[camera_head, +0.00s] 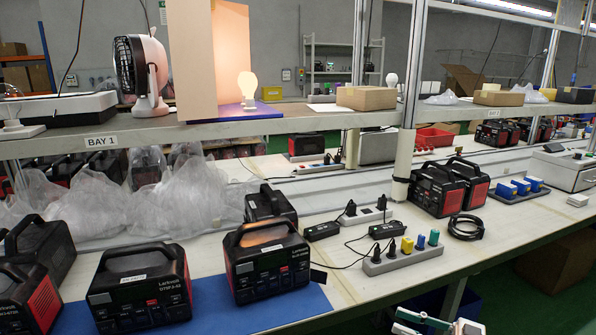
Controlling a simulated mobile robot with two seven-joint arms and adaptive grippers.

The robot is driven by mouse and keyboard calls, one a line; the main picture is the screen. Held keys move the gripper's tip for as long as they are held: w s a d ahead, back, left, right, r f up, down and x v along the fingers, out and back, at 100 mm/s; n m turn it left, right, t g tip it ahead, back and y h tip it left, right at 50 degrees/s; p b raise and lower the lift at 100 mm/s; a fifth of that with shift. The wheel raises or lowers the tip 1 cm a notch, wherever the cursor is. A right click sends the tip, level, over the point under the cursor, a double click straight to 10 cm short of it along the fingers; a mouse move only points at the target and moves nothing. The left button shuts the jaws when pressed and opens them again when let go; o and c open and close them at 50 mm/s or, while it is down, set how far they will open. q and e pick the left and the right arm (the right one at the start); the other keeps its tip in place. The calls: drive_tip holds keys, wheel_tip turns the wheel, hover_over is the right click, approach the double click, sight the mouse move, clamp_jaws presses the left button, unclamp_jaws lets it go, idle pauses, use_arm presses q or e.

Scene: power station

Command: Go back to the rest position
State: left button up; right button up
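My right gripper (436,323) shows only in part at the bottom edge, right of centre, below and in front of the table's front edge. Pale and greenish parts of it are visible, and the rest is cut off by the frame. I cannot tell whether it is open or shut. I see nothing held in the part that shows. My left gripper is not in view. Black and red power stations stand on the table, one (266,262) near the middle and another (140,290) to its left, both on a blue mat (285,306).
A power strip (402,258) with coloured plugs lies near the table's front edge. Two more power stations (440,190) stand behind it beside a black cable coil (466,227). A shelf (290,124) with a fan (141,73) and a lit bulb (247,86) spans above. Clear plastic bags (180,200) lie left.

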drive_tip(key=s+a+f+m+t+h+p, duration=0.4)
drive_tip(key=s+a+f+m+t+h, duration=0.15)
drive_tip(key=s+a, duration=0.5)
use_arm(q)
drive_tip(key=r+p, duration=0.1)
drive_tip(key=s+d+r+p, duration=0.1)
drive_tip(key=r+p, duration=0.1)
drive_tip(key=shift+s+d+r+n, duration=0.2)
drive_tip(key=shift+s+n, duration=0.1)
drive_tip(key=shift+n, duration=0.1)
use_arm(e)
drive_tip(key=s+d+f+m+g+h, duration=0.1)
drive_tip(key=s+f+h, duration=0.3)
drive_tip(key=s, duration=0.6)
drive_tip(key=s+d+f+m+g+h, duration=0.2)
drive_tip(key=s+d+f+h, duration=0.2)
drive_tip(key=s, duration=0.5)
drive_tip(key=shift+s+f+m+h, duration=0.35)
drive_tip(key=shift+s+f, duration=0.05)
drive_tip(key=shift+f, duration=0.3)
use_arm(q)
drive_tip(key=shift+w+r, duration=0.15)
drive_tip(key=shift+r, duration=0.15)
use_arm(e)
drive_tip(key=shift+g, duration=0.25)
